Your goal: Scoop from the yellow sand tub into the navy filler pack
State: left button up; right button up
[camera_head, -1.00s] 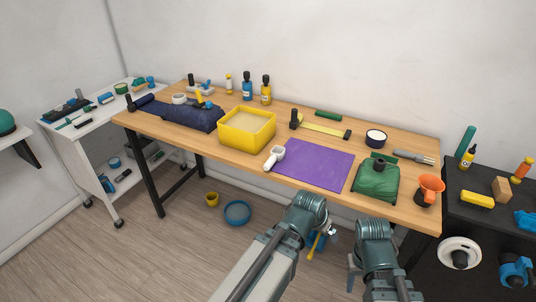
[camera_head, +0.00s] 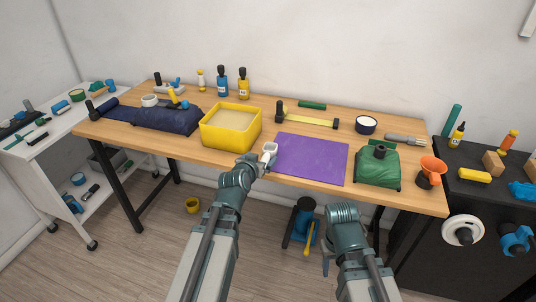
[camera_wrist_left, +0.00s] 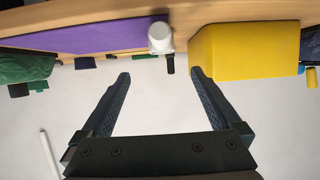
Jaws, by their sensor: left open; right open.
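The yellow sand tub (camera_head: 222,138) stands at the table's middle, holding pale sand. The navy filler pack (camera_head: 165,119) lies left of it, with a yellow and blue item on top. A white scoop (camera_head: 269,152) lies between the tub and the purple mat's left edge, its handle partly hidden by my gripper. My left gripper (camera_head: 255,163) is open and empty at the table's front edge, close to the scoop. In the left wrist view the scoop (camera_wrist_left: 160,38) shows beyond the open fingers (camera_wrist_left: 160,74), not between them. My right gripper (camera_head: 326,262) hangs below the table front.
The purple mat (camera_head: 312,158) lies right of the scoop. A green pack (camera_head: 378,167) and an orange funnel (camera_head: 432,170) stand at the right. Bottles (camera_head: 222,82) line the back. A white cart (camera_head: 50,135) stands left and a black cabinet (camera_head: 470,215) right.

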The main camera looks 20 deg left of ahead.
pick_arm(q)
jog(key=b, duration=0.3)
send_near(270, 147)
jog(key=x, duration=0.4)
jog(key=shift+d+f, duration=0.2)
jog(key=b+x, duration=0.1)
jog(key=x, duration=0.4)
jog(key=shift+w+a+f+b, duration=0.15)
jog(key=shift+a+b, duration=0.1)
jog(key=shift+b, duration=0.15)
jog(key=shift+c, duration=0.4)
grip_shut()
jog(key=shift+r+p, duration=0.25)
jog(key=shift+p, duration=0.05)
